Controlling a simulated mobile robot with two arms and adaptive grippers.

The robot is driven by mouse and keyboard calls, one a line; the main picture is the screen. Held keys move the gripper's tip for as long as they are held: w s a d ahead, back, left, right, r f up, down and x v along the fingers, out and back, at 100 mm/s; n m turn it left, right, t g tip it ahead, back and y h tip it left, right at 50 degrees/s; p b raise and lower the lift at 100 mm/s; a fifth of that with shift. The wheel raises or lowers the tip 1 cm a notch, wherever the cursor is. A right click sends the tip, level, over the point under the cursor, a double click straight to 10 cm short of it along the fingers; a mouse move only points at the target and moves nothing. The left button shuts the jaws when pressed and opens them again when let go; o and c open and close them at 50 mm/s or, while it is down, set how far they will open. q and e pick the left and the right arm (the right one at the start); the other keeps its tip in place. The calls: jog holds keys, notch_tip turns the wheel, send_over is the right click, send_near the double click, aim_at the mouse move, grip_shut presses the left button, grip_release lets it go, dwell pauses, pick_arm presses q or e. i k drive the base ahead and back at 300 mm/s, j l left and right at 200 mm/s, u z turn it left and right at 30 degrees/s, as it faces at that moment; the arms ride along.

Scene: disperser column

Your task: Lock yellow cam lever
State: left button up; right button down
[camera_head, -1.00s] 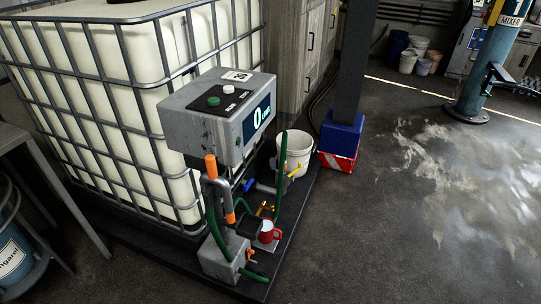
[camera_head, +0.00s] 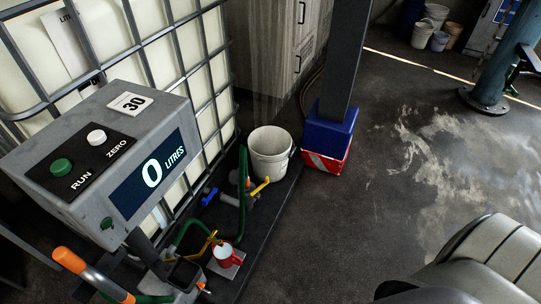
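A yellow lever (camera_head: 260,187) sticks up to the right from a grey pipe fitting just in front of the white bucket, low beside the caged tank. A blue lever (camera_head: 209,196) is on the same pipe line, to its left. A green hose (camera_head: 242,190) rises beside the yellow lever. A second, darker golden-yellow part (camera_head: 208,243) is nearer, left of a red mug; I cannot tell whether it is a lever. Whether either yellow part is locked cannot be told. A pale arm link of mine shows at the lower right, but neither gripper is in view.
A grey meter box (camera_head: 110,150) reading 0 litres stands at the left, with an orange-gripped handle (camera_head: 90,270) below it. Floor to the right is clear.

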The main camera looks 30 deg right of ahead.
aim_at(266, 180)
jog(key=i+l, duration=0.15)
jog(key=l, duration=0.25)
jog(key=i+l, duration=0.15)
jog(key=l, duration=0.25)
jog(key=i+l, duration=0.1)
jog(key=l, duration=0.3)
jog(key=i+l, duration=0.15)
jog(key=l, duration=0.25)
jog(key=i+l, duration=0.15)
jog(key=l, duration=0.2)
